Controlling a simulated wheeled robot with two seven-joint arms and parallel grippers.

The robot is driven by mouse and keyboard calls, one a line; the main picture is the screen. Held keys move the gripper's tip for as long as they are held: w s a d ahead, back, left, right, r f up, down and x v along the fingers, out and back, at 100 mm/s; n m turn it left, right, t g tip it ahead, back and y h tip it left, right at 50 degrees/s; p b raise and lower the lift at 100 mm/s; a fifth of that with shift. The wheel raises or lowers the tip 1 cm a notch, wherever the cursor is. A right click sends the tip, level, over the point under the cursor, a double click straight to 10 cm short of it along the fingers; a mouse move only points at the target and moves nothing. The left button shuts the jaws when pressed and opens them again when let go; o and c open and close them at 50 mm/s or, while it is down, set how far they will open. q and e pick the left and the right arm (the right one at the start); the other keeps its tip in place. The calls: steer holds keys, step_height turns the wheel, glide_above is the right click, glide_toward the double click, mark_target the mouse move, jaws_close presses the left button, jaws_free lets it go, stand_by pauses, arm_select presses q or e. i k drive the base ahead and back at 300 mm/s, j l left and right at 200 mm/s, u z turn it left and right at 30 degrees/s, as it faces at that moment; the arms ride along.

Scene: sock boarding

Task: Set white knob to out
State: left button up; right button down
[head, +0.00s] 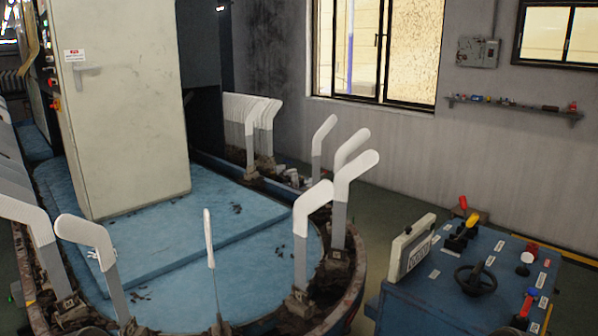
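A white round knob (527,257) stands on the right part of the blue control console (425,303), at the lower right of the head view. A short dark part shows just below the knob. Whether it is pushed in or pulled out is too small to tell. A red knob (532,248) sits just behind it. Neither of my grippers shows in the head view, and nothing touches the white knob.
Green floor separates console and wall.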

mark_target(527, 258)
steer(key=z, duration=1.3)
steer(key=u, duration=1.15)
steer(key=i+l, duration=0.1)
steer(key=i, duration=0.3)
steer(key=i+l, duration=0.15)
steer(key=i, duration=0.2)
